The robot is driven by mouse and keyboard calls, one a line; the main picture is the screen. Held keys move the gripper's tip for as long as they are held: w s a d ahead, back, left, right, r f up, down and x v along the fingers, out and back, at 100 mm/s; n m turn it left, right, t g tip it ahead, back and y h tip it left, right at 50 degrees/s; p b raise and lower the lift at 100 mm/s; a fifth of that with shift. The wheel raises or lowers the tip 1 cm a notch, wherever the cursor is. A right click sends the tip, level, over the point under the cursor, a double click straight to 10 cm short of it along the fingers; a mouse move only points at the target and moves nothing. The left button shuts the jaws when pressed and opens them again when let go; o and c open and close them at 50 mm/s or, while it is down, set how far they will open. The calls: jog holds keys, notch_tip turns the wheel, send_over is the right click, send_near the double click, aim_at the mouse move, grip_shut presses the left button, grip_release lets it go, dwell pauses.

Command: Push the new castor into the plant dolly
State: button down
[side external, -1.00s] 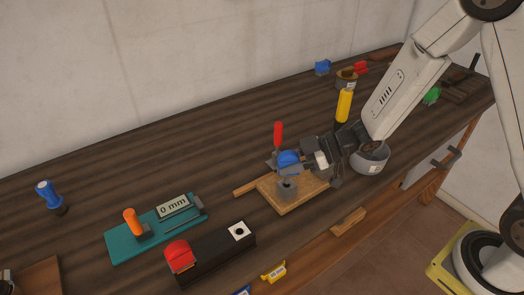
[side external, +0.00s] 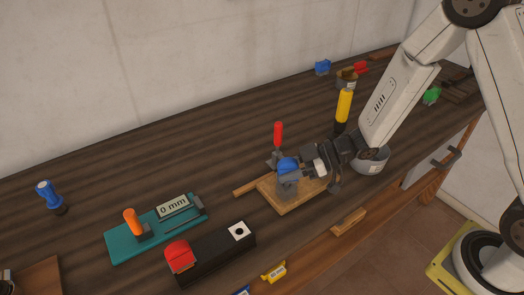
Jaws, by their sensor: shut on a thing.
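The plant dolly appears to be the small wooden board (side external: 295,203) on the bench, with a grey block near its left part. The castor appears to be the blue rounded piece (side external: 288,165) over that block. My gripper (side external: 289,178) is shut on it, reaching in from the right. The fingers now overlap the grey block in the picture. I cannot tell whether the castor's stem is in the block or how deep.
A red-handled clamp (side external: 278,137) stands just behind the board. A yellow-handled tool (side external: 344,105) and a grey bowl (side external: 371,161) are to the right. A teal gauge board (side external: 130,245) and a black block with a red part (side external: 215,250) lie to the left.

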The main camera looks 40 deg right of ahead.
jog(key=shift+f, duration=0.75)
jog(key=shift+c, duration=1.3)
grip_release()
jog(key=v, duration=0.7)
jog(key=shift+s+d, duration=0.2)
jog(key=shift+d, duration=0.1)
jog(key=shift+w+r, duration=0.1)
jog(key=shift+r, duration=0.05)
